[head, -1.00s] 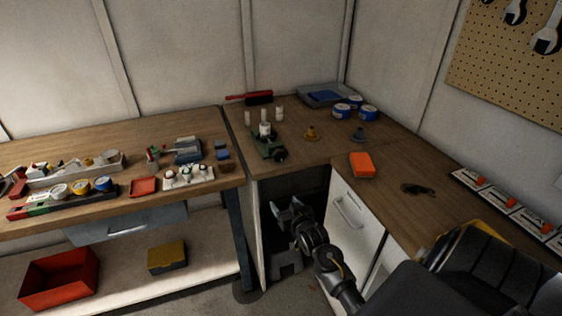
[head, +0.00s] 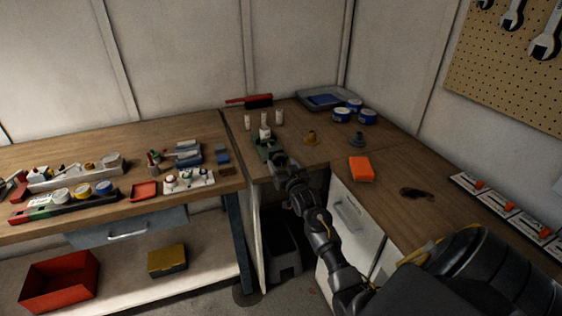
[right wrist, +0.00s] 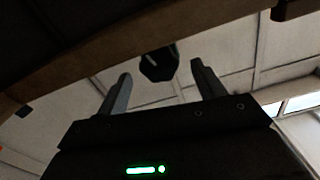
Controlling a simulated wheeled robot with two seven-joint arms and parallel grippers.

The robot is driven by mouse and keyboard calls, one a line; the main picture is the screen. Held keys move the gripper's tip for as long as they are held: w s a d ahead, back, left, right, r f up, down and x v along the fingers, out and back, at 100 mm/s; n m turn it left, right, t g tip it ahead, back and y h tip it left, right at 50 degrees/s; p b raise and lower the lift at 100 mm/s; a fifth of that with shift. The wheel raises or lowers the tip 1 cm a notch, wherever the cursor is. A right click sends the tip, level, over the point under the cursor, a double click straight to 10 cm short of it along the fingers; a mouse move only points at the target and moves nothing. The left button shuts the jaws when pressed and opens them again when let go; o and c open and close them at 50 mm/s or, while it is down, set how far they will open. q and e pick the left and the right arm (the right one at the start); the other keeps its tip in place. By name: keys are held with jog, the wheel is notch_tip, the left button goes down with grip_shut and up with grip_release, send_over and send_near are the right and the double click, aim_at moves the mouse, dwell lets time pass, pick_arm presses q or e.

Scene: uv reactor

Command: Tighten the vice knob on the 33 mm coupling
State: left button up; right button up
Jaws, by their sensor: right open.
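The small green vice (head: 262,151) stands near the front edge of the corner bench, with a white coupling (head: 265,134) upright in it. Its black knob (right wrist: 158,63) shows in the right wrist view, between the two fingertips and apart from both in the picture. In the head view my gripper hides the knob. My right gripper (head: 282,163) is open and empty at the front end of the vice; it also shows in the right wrist view (right wrist: 161,70). Whether the fingers reach fully around the knob I cannot tell. My left gripper is out of view.
The bench edge (right wrist: 120,45) crosses close above the fingers in the wrist view. Several white fittings (head: 248,121) stand behind the vice. A yellow-brown piece (head: 310,138), an orange block (head: 361,168) and blue tins (head: 368,116) lie to the right. A white cabinet (head: 350,222) is below.

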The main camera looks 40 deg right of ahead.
jog(key=shift+x, duration=1.05)
jog(key=c, duration=1)
jog(key=shift+r+m+p, duration=0.1)
jog(key=shift+m+p, duration=0.2)
jog(key=shift+m, duration=0.5)
jog(key=o, duration=1)
